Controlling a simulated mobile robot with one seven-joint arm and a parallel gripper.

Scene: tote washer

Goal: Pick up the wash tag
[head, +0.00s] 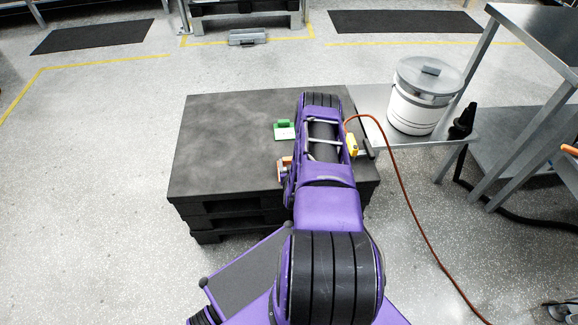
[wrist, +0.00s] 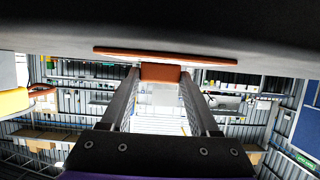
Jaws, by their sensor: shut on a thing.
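An orange tag (head: 284,161) shows at the left edge of my arm in the head view, over the dark top of a low pallet stand. In the wrist view the orange tag (wrist: 160,73) has a wide thin plate and a small block under it in the picture. My gripper (wrist: 161,76) is shut on that block, one finger on each side. The plate lies close to the dark surface at the top of the wrist view; I cannot tell if they touch. My arm hides most of the gripper in the head view. No lettering shows on the tag.
A green and white tag-like piece (head: 284,131) lies on the pallet stand (head: 225,140). A yellow piece (head: 352,144) with an orange cable is right of my arm. A white bucket (head: 414,108) stands on a metal shelf at right. The stand's left half is clear.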

